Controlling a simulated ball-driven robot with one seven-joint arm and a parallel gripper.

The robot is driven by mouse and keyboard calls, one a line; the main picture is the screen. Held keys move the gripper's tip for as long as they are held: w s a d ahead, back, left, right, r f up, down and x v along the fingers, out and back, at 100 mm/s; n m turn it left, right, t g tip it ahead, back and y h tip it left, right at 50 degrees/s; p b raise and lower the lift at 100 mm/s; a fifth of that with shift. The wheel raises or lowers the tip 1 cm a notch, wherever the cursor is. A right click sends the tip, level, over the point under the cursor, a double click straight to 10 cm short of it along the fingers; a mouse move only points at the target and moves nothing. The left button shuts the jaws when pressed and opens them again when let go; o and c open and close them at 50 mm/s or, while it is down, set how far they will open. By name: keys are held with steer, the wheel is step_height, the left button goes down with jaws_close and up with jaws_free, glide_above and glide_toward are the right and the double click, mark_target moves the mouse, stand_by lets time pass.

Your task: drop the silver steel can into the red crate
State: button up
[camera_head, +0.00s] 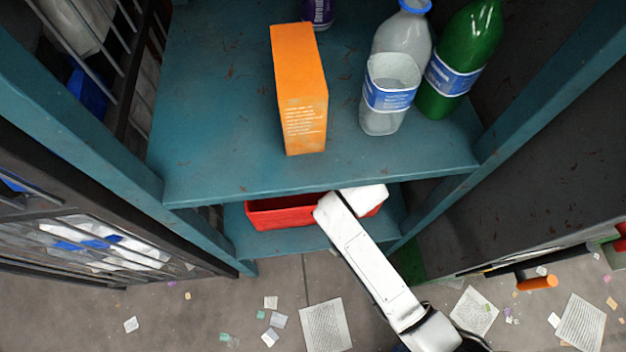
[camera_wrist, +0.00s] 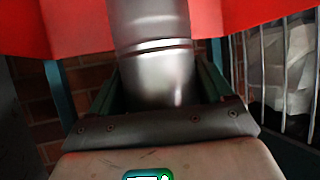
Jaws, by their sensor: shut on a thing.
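The silver steel can (camera_wrist: 150,30) is in the wrist view, clasped between the two dark green fingers of my gripper (camera_wrist: 157,88). Its upper part reaches past the top edge of that view. The red crate (camera_head: 283,213) stands on the lower shelf in the head view, partly covered by the upper shelf and my white arm. Red crate walls (camera_wrist: 60,28) also show on both sides of the can in the wrist view. My gripper and the can are hidden in the head view. I cannot tell whether the can is over the crate's opening.
The teal upper shelf (camera_head: 220,150) overhangs the crate. It bears an orange box (camera_head: 300,95), a clear bottle (camera_head: 395,60), a green bottle (camera_head: 465,45) and a purple item (camera_head: 318,12). Teal posts flank the shelves. Paper scraps litter the floor, and a wire cage stands left.

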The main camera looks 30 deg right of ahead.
steer(key=shift+f, duration=0.55)
steer(key=o, duration=0.9)
steer(key=shift+o, duration=0.2)
steer(key=p+v, duration=0.2)
steer(key=v, duration=0.8)
steer(key=shift+s+r+p, duration=0.2)
steer(key=shift+s+p, duration=0.1)
steer(key=shift+s, duration=0.1)
